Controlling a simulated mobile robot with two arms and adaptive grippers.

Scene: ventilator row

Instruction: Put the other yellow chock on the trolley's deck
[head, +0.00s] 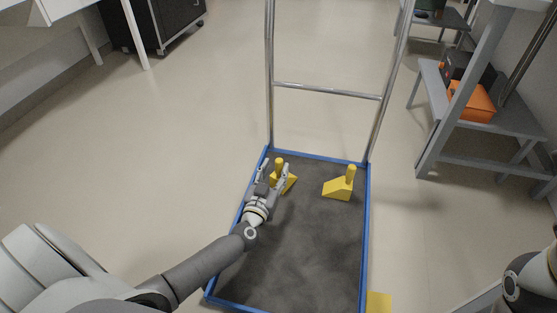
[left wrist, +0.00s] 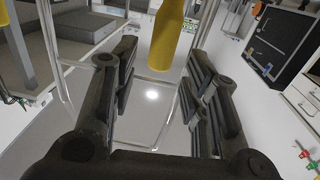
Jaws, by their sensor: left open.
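Two yellow chocks with upright handles are on the trolley's dark deck (head: 310,240). The left chock (head: 290,184) is near the deck's far left corner, and the right chock (head: 338,190) is near the right rim. My left gripper (head: 275,172) is open at the left chock, with its fingers on either side of the handle. In the left wrist view, the yellow handle (left wrist: 166,40) shows between the spread fingers, towards their tips. Whether they touch it I cannot tell. The left chock's base is partly hidden by the gripper. My right gripper is out of view.
The deck has a blue rim (head: 366,235) and a tall metal push frame (head: 325,91) at its far end. A yellow piece (head: 378,302) shows beside the near right corner, partly cut off. A grey shelf with an orange box (head: 470,102) stands right. Floor left of the trolley is clear.

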